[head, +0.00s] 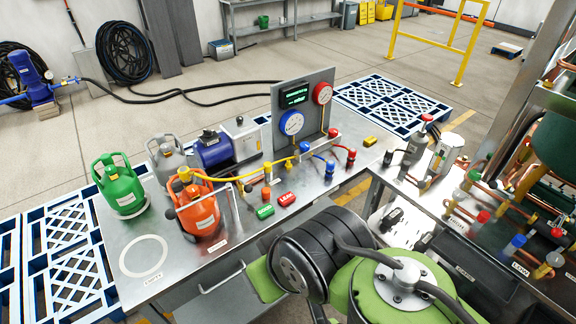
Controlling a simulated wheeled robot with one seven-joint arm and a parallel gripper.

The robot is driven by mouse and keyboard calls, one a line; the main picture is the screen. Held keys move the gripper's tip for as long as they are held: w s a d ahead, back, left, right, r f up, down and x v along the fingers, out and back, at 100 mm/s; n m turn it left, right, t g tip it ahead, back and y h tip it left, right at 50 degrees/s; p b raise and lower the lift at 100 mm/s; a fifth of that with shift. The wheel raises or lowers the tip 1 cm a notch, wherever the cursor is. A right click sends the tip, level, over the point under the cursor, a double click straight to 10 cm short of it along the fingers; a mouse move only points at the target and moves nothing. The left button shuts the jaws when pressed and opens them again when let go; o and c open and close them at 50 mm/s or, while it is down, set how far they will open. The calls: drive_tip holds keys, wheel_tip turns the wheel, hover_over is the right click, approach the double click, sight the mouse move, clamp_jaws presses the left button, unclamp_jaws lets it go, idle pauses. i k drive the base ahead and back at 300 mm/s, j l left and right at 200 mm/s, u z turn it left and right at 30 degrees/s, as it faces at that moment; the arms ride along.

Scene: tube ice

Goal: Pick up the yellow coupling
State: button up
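A yellow coupling (185,173) sits at the valve on top of the orange cylinder (200,215), at the left end of a yellow hose (235,178). The hose arcs right across the bench to the gauge panel (305,92), where its other end meets fittings near a blue knob. The small parts at both ends are hard to make out. My arm shows at the lower middle and right of the head view, in front of the bench. My gripper is not in view.
A green cylinder (120,188) and a grey cylinder (165,155) stand close to the orange one. A blue pump (213,150) is behind. Green (265,211) and red (287,199) tags lie in front. A yellow block (370,141) lies right. The bench's front left is clear around a white ring.

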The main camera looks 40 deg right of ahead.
sight(186, 178)
drive_tip(key=i+l+u, duration=0.15)
drive_tip(key=u, duration=0.3)
drive_tip(key=i+l+u, duration=0.1)
drive_tip(key=l+u, duration=0.15)
drive_tip(key=u, duration=0.15)
drive_tip(key=l+u, duration=0.3)
drive_tip(key=u, duration=0.15)
drive_tip(key=i+l+u, duration=0.1)
drive_tip(key=l+u, duration=0.2)
drive_tip(key=u, duration=0.15)
